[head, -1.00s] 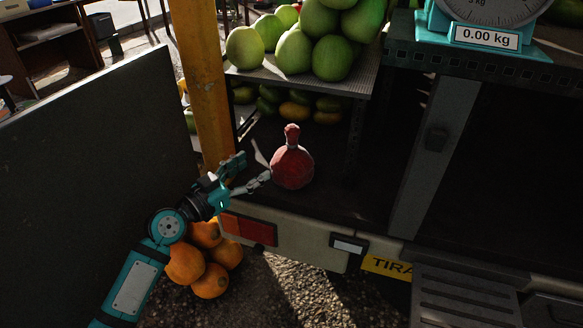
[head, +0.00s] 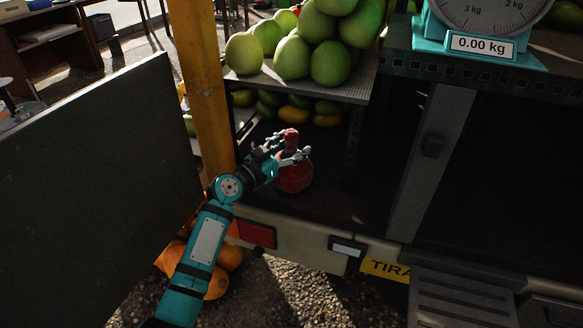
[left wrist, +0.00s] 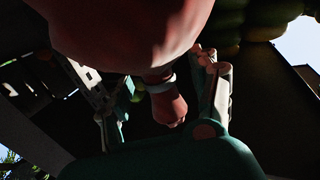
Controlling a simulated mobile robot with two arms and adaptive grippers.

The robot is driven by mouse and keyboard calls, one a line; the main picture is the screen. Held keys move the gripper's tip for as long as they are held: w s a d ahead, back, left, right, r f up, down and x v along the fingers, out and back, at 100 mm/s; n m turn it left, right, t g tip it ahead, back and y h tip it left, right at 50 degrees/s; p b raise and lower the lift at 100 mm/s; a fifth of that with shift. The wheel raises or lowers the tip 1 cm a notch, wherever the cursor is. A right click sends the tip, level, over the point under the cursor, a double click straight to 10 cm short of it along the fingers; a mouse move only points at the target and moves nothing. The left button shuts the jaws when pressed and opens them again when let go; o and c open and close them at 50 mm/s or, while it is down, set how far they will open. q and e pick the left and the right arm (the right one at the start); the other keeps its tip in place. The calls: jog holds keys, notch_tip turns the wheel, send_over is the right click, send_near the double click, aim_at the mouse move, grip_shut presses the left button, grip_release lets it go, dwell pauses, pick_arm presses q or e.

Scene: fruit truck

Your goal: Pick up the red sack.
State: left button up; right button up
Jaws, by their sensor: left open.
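The red sack (head: 294,180) stands upright on the dark truck bed, its narrow tied neck pointing up. My left gripper (head: 291,155) is open at the neck, in front of the sack, and hides part of its upper body. In the left wrist view the sack's round body (left wrist: 130,30) fills the top. There the neck lies between the two spread fingers of my left gripper (left wrist: 160,92), with dark gaps beside it. I cannot tell whether a finger touches it. My right gripper is not in view.
A shelf (head: 345,85) with green melons (head: 331,62) stands behind the sack, with more fruit below. A yellow post (head: 203,90) and a dark panel (head: 90,190) flank my arm on the left. A teal scale (head: 480,45) stands at upper right. Oranges (head: 218,285) lie below.

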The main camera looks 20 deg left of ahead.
pick_arm(q)
jog(key=shift+c, duration=0.4)
grip_shut()
